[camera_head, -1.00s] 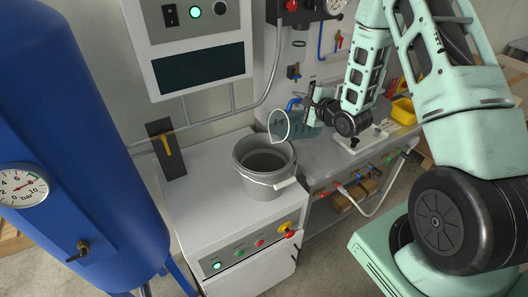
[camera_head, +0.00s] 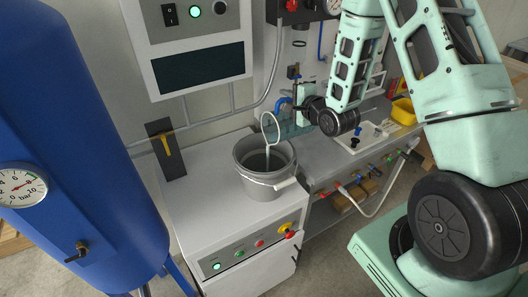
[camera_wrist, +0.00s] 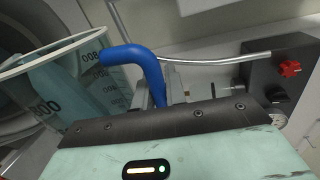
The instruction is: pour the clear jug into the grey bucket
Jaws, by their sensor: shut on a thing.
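The clear jug (camera_head: 284,127) is tilted well over, with its round mouth facing left above the grey bucket (camera_head: 266,184). A thin pale stream falls from its lip into the bucket. The bucket stands upright on the white cabinet, its handle hanging at the front. My gripper (camera_head: 300,104) is shut on the jug's blue handle, to the right of the bucket. In the wrist view the jug (camera_wrist: 75,85) shows numbered markings and bluish contents, and the blue handle (camera_wrist: 140,62) rises from the gripper's jaws (camera_wrist: 158,95). The bucket's inside is partly hidden behind the jug there.
The white cabinet (camera_head: 190,208) has lit buttons and a red-yellow knob at its front. A control box (camera_head: 195,50) hangs on the wall above. A blue tank (camera_head: 75,130) stands at the left. A grey bench with a yellow bin (camera_head: 403,110) lies right.

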